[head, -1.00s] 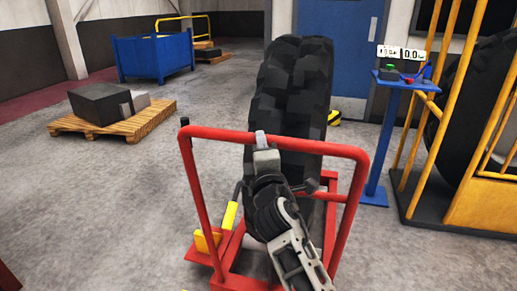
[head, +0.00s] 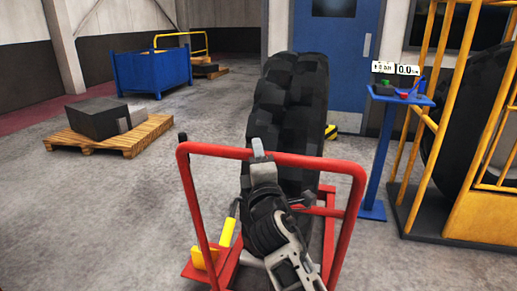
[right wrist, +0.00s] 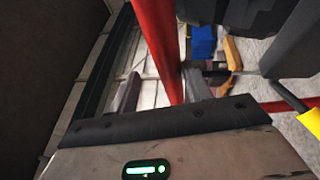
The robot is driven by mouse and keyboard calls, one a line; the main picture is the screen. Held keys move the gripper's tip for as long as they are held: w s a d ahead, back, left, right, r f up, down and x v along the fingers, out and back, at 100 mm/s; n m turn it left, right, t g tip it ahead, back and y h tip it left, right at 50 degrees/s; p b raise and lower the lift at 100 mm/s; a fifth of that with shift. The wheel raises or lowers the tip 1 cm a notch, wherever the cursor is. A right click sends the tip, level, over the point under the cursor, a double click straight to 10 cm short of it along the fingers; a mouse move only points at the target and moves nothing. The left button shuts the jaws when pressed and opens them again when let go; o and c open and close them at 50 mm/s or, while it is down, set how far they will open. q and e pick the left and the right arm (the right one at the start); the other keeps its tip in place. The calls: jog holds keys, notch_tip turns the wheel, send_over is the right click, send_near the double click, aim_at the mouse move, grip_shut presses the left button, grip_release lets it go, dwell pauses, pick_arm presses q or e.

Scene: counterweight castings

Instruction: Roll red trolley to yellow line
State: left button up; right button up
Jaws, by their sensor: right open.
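The red trolley (head: 192,193) stands in front of me, with its tubular handle frame facing me. A large black tyre (head: 288,100) stands upright at its far side, over the red base. My right gripper (head: 257,146) is open at the middle of the handle's top bar, its tip showing just above the bar. I cannot tell from this angle whether it touches the bar. My left gripper is not in view. I see no yellow line on the floor.
A wooden pallet (head: 130,142) with dark blocks lies at left, with a blue bin (head: 154,72) behind it. A blue stand (head: 382,150) and a yellow cage (head: 465,215) are at right. A blue door (head: 335,30) is behind the tyre.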

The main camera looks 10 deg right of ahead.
notch_tip(320, 180, up, 4)
jog(key=shift+f+p, duration=0.2)
jog(key=shift+p, duration=0.3)
jog(key=o, duration=0.7)
jog(key=s+r, duration=0.1)
jog(key=s+r+p, duration=0.1)
jog(key=r, duration=0.1)
jog(key=s+a+r, duration=0.1)
jog(key=shift+r, duration=0.2)
jog(key=s+r, duration=0.1)
jog(key=s, duration=0.2)
jog(key=s+a+r, duration=0.1)
jog(key=shift+s+r+p, duration=0.35)
jog(key=shift+p, duration=0.05)
jog(key=c, duration=0.7)
jog(key=s+a+r, duration=0.1)
jog(key=s+r, duration=0.1)
jog(key=s, duration=0.4)
